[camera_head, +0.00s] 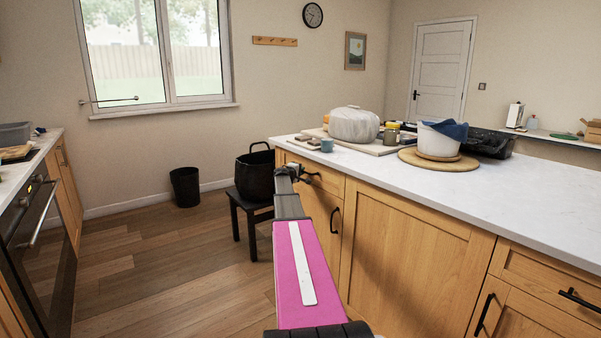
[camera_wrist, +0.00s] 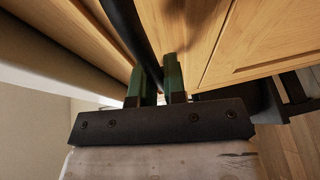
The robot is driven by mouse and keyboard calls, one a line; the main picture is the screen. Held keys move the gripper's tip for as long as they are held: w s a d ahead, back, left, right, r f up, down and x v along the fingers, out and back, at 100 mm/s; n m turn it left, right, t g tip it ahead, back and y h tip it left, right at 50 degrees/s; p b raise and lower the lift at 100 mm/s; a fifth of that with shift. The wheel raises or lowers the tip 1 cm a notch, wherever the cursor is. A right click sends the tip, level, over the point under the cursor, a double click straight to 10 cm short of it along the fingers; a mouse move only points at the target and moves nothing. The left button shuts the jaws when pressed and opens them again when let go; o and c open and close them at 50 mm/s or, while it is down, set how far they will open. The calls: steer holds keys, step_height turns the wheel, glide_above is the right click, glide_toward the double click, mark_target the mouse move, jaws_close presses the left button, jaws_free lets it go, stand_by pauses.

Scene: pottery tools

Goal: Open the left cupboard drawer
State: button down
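The left cupboard drawer (camera_head: 330,180) is the top wooden front at the left end of the island, under the white worktop. It looks flush with the cabinet. Its black bar handle (camera_head: 312,174) shows beside my gripper (camera_head: 288,170), which partly covers that area. In the wrist view, the dark handle (camera_wrist: 127,28) runs down between the green fingertips of my gripper (camera_wrist: 158,80). The fingers are close together with the bar filling the gap, so my gripper looks shut on it. The exact contact is partly hidden.
Below the drawer is a cupboard door (camera_head: 320,216) with its own black handle. A black pot (camera_head: 254,174) on a dark stool (camera_head: 248,212) stands just left of my arm. An oven (camera_head: 40,240) is at far left.

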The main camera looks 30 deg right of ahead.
steer(key=shift+a, duration=0.1)
steer(key=s+a, duration=0.3)
steer(key=a, duration=4)
steer(key=shift+s+a, duration=0.2)
steer(key=shift+a, duration=0.15)
steer(key=c, duration=1.2)
jaws_free()
steer(key=v, duration=1)
steer(key=shift+s+a, duration=0.2)
steer(key=shift+a, duration=0.15)
